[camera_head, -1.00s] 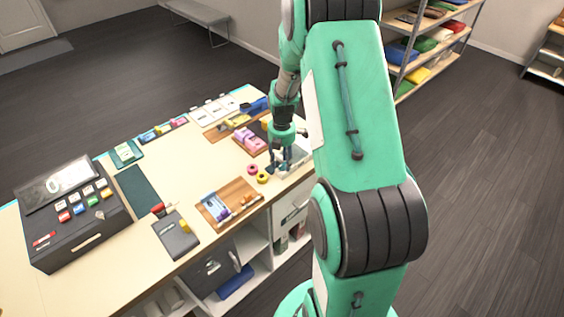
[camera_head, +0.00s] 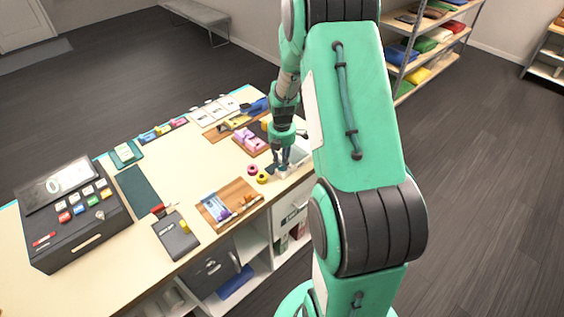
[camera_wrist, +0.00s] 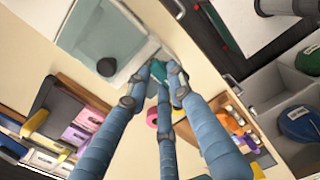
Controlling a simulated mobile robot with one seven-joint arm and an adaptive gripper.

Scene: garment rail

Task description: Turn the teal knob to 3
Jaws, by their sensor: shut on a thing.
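The teal knob (camera_wrist: 157,71) shows in the wrist view as a small patch between my fingertips, at the edge of a pale grey-and-white box. My gripper (camera_wrist: 158,78) is shut on it, with its blue-grey fingers around it. The fingers hide most of the knob, and no pointer or number on it can be read. A black round part (camera_wrist: 107,67) sits on the box's pale face. In the head view my gripper (camera_head: 282,163) points down at the pale box (camera_head: 299,157) near the table's right edge; my arm partly covers the box.
A pink ring (camera_head: 252,170) and a yellow ring (camera_head: 262,178) lie close to the left of my gripper. A wooden board (camera_head: 240,190) with small items lies nearer the front edge. Pink blocks (camera_head: 249,138) stand behind. A cash register (camera_head: 72,212) is at far left.

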